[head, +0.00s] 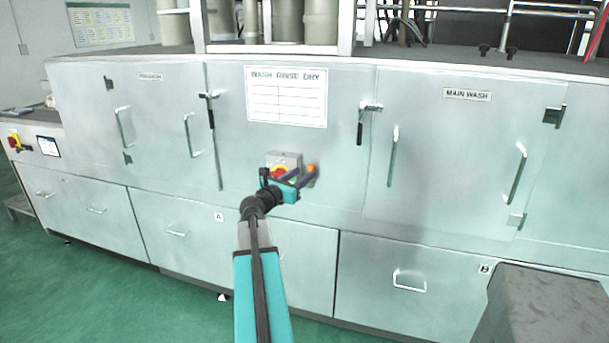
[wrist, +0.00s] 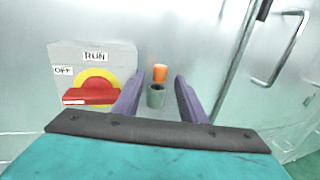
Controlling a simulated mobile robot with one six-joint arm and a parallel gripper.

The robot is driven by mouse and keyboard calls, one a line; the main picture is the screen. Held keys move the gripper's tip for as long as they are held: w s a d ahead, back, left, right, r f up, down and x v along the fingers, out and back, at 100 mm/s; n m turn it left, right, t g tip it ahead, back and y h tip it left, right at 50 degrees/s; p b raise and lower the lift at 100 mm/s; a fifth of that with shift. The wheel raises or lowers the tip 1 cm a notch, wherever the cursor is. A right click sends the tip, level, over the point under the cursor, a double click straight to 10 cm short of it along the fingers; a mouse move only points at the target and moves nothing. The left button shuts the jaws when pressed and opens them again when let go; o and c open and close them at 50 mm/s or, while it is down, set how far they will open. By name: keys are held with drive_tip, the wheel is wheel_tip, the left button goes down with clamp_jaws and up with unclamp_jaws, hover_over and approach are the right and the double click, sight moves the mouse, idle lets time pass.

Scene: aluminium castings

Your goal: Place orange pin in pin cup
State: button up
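The orange pin (wrist: 160,73) shows between my fingertips in the wrist view. Just below it is a small grey-green cup (wrist: 156,97) on the machine front. I cannot tell whether the pin's lower end is inside the cup or apart from it. In the head view the orange pin (head: 311,168) is a small spot by the fingers. My gripper (wrist: 159,77) has its two purple fingers spread, with clear gaps on both sides of the pin. My gripper (head: 304,173) in the head view reaches to the machine front.
A grey switch box with a red and yellow rotary switch (wrist: 90,92), marked RUN and OFF, is close left of my fingers. A door handle (wrist: 285,48) is at the right. A grey block (head: 545,305) stands at the lower right. Green floor is open in front.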

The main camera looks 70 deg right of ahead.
drive_tip(key=v, duration=0.8)
drive_tip(key=shift+a+b, duration=0.35)
drive_tip(key=shift+b, duration=0.05)
idle(0.4)
